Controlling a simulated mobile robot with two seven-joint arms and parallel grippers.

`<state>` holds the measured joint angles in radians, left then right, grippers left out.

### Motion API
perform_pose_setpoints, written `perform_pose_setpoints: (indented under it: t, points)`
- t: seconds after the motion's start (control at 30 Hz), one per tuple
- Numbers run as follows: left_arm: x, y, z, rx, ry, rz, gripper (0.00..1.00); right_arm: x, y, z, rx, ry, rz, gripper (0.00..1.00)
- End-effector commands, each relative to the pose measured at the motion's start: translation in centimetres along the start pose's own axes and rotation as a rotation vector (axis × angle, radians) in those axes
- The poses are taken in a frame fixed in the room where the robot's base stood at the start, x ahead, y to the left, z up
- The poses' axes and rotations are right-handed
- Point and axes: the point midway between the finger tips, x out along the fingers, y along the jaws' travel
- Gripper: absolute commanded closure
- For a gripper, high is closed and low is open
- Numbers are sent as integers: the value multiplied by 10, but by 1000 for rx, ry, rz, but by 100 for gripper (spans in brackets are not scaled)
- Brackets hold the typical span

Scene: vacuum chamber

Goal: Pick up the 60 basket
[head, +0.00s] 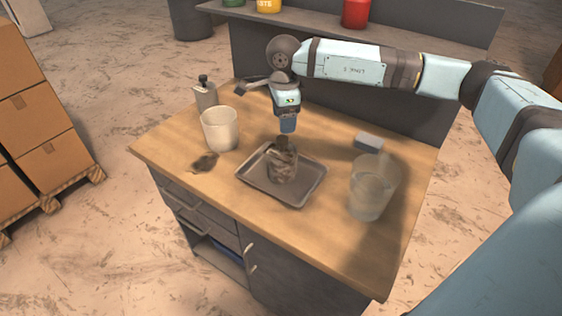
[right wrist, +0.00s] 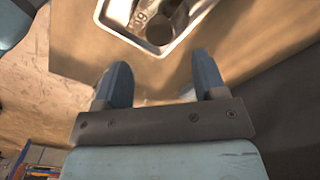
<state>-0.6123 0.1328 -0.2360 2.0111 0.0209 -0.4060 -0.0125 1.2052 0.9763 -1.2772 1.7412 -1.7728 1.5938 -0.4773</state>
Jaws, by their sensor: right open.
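The basket (head: 283,168) is a small, mottled grey-brown piece with a dark top, standing in a shallow metal tray (head: 252,185) on the wooden bench. In the right wrist view the basket (right wrist: 152,18) is cut off by the top edge, with an upside-down number mark that seems to read 60. My right gripper (head: 288,127) points down above the bench, just behind and above the basket, not touching it. In the right wrist view its two fingers (right wrist: 161,78) are apart with nothing between them. My left gripper is not in view.
A whitish cup (head: 220,130) and a grey flask (head: 205,93) stand left of the tray. A clear container (head: 371,190) and a small grey block (head: 369,141) are at the right. A dark shelf (head: 410,42) rises behind the bench.

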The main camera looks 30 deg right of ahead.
Motion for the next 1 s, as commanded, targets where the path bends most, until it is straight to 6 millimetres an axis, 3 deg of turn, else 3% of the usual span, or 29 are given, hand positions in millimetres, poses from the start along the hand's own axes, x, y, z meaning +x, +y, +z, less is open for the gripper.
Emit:
perform_pose_setpoints:
  t: [0.33,0.6,0.9,1.0]
  points:
    - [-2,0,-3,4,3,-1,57,33,1,2,-1,-1,2,35]
    - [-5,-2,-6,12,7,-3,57,70,1,3,0,-1,2,35]
    - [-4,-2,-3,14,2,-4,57,75,1,3,1,-2,0,35]
    - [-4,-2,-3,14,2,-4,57,75,1,3,1,-2,0,58]
